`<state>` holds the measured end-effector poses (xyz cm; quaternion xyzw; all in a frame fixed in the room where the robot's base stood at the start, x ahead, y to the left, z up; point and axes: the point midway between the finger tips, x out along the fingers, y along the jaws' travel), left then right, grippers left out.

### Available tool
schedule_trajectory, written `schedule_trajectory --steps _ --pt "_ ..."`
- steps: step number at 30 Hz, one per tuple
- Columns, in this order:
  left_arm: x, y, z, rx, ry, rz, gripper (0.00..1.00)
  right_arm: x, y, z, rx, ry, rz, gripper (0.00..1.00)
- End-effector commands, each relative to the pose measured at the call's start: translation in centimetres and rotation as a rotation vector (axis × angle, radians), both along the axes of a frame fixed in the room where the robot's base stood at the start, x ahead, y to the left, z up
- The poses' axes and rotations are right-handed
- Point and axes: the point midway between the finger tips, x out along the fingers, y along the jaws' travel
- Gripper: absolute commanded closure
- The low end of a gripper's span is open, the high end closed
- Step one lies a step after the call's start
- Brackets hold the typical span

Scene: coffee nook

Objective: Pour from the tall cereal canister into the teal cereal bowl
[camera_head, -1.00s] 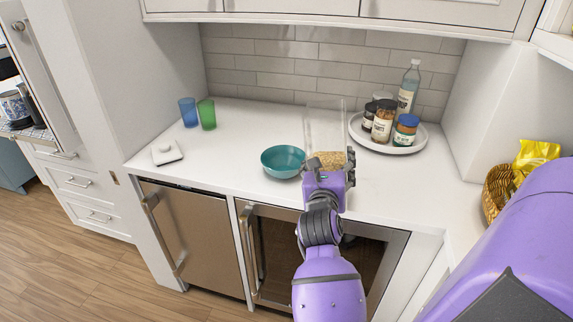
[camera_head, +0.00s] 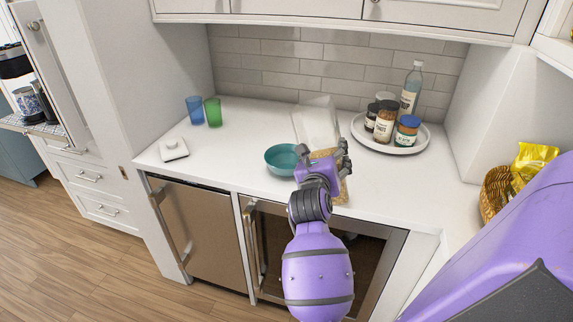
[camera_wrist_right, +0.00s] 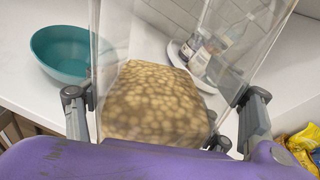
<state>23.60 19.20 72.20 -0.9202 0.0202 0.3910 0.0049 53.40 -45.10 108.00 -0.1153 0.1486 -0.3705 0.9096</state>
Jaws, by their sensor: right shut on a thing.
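The teal cereal bowl (camera_head: 281,158) stands upright on the white counter, left of my right gripper. It also shows at the upper left of the right wrist view (camera_wrist_right: 66,52). The tall clear canister (camera_head: 316,122) holds tan cereal (camera_wrist_right: 155,98) in its lower part. My right gripper (camera_head: 328,160) is shut on the canister, with a finger on each side of it. The canister tilts, its top leaning left toward the back of the bowl. The gripper hides part of the canister and the bowl's right edge. My left gripper is not in view.
A round white tray (camera_head: 392,147) with several jars and a bottle (camera_head: 411,88) stands right of the canister. Blue (camera_head: 194,110) and green (camera_head: 213,111) cups and a small white dish (camera_head: 173,149) are at the left. A wicker basket (camera_head: 494,194) holds a yellow bag (camera_head: 533,164) at the right.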

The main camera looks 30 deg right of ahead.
Motion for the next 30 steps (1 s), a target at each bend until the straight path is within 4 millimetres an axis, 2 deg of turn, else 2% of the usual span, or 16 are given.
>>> schedule_trajectory --steps 21,30 --pt "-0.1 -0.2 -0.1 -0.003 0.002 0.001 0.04 2.7 0.6 0.3 -0.004 -0.005 0.001 0.69" --pt "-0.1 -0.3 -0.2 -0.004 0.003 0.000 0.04 3.0 0.7 0.3 -0.003 -0.004 0.000 0.69"
